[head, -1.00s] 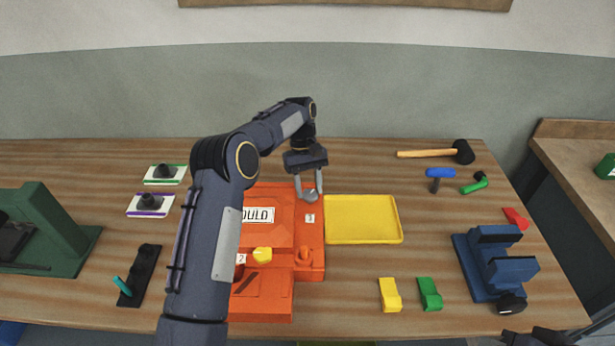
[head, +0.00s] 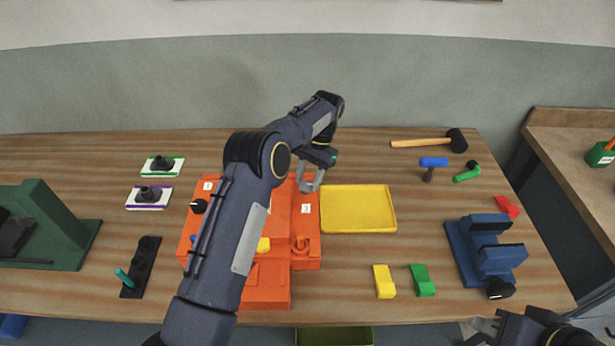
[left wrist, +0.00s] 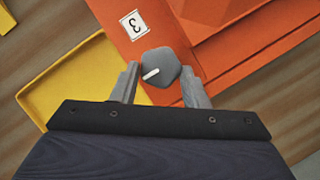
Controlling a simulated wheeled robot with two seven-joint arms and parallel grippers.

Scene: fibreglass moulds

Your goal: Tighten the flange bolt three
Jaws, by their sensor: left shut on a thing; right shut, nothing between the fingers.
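The orange mould (head: 265,290) lies on the bench, partly hidden by my left arm. Flange bolt three is a grey knob with a white pointer line (left wrist: 160,68), beside the "3" label (left wrist: 132,23) on the mould's flange. My left gripper (left wrist: 160,82) is shut on this knob, one finger on each side. My right gripper (head: 482,328) is shut and empty at the lower right, away from the mould.
A yellow tray (head: 358,210) adjoins the mould's right side. A blue stand (head: 485,252), yellow and green blocks (head: 384,282) and a mallet (head: 425,143) are to the right.

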